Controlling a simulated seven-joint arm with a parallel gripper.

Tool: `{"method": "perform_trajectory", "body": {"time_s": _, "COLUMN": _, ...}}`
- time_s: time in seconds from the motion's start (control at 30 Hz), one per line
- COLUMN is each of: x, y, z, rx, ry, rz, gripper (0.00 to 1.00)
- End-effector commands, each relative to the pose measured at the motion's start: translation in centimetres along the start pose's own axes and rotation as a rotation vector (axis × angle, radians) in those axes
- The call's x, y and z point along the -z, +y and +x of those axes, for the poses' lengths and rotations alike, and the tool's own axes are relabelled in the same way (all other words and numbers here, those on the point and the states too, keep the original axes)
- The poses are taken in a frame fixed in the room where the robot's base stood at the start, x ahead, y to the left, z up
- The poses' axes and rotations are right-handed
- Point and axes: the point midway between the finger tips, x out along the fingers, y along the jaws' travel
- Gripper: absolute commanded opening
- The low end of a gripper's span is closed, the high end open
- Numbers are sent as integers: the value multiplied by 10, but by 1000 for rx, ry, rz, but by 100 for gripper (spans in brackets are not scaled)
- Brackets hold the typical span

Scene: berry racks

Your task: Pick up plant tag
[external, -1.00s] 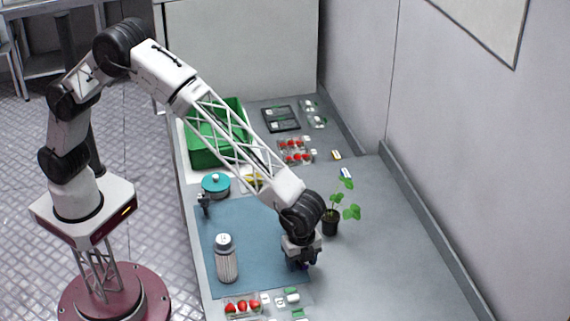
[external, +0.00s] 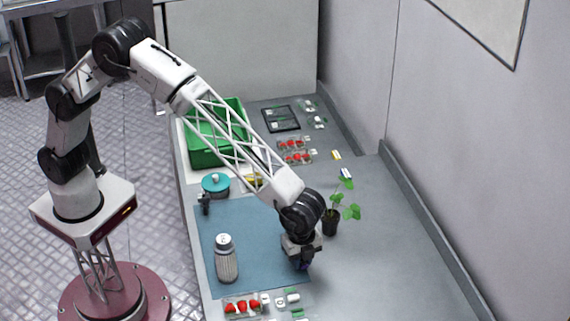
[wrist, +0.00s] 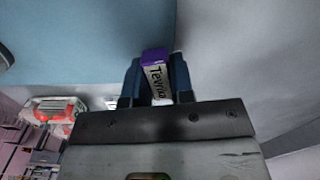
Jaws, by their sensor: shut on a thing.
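The plant tag (wrist: 156,75) is a small white strip with a purple end and dark lettering that reads like "Tevna". It sits between the two dark fingers of my gripper (wrist: 157,84) in the wrist view, and the fingers are shut on it. In the external view my gripper (external: 301,264) is low over the right edge of the blue mat (external: 262,222). The tag is hidden or too small to make out there. I cannot tell whether the tag touches the surface.
A potted plant (external: 331,226) stands just right and behind my gripper. A shaker (external: 226,260) stands on the mat to the left. Berry packs (external: 243,306) lie at the front, and a green crate (external: 209,155) is at the back left. The counter at right is clear.

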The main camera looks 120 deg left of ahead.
Motion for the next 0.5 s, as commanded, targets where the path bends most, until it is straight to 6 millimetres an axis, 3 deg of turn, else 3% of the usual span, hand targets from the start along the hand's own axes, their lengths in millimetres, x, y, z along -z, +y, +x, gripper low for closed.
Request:
{"method": "perform_trajectory", "body": {"time_s": 0.3, "x": 0, "y": 0, "z": -34, "rx": 2, "ry": 2, "rz": 0, "gripper": 0}}
{"method": "perform_trajectory", "body": {"time_s": 0.5, "x": -20, "y": 16, "z": -33, "rx": 0, "ry": 0, "rz": 0, "gripper": 0}}
